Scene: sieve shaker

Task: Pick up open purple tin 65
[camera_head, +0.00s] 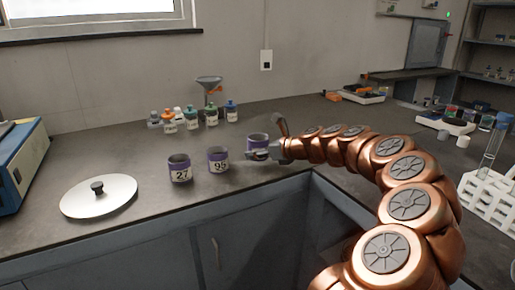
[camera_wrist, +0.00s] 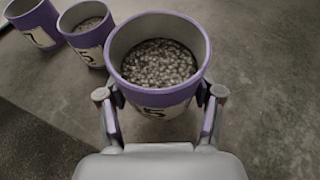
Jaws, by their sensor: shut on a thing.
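The open purple tin (camera_wrist: 158,95) stands upright between my fingers in the wrist view, with grey pebble-like grains inside. Its label shows a 5, with the rest cut off or turned away. In the head view the same tin (camera_head: 257,139) is the rightmost of three, its lower part hidden by my gripper (camera_head: 262,155). In the wrist view my gripper (camera_wrist: 160,105) has one finger on each side of the tin and is shut on it. I cannot clearly tell whether the tin touches the counter.
Two more open purple tins, labelled 95 (camera_head: 218,160) and 27 (camera_head: 180,169), stand to the left. A round metal lid (camera_head: 98,197) lies farther left. Several capped bottles (camera_head: 191,119) and a funnel stand (camera_head: 209,88) are behind. A white tube rack (camera_head: 487,198) is at right.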

